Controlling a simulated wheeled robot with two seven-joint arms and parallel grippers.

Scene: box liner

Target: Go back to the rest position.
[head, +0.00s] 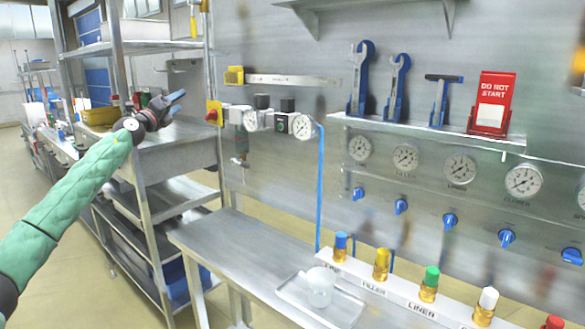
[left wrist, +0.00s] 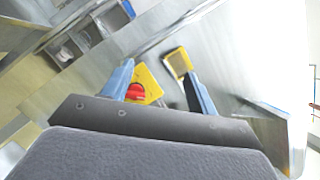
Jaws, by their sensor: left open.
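My left gripper (head: 179,101) is raised in front of the steel rack in the head view, at the end of my green-sleeved arm. Its blue fingers also show in the left wrist view (left wrist: 158,82), spread apart with nothing held between them. Beyond them in that view are a yellow plate with a red button (left wrist: 136,92) and a yellow block (left wrist: 178,63). In the head view the red button (head: 212,115) is on the rack's post, right of the gripper. My right gripper is not in view.
A steel shelf rack (head: 148,208) stands behind my left arm. The wall panel has gauges (head: 460,168), blue knobs (head: 450,220), wrenches (head: 360,80) and a red DO NOT START sign (head: 492,88).

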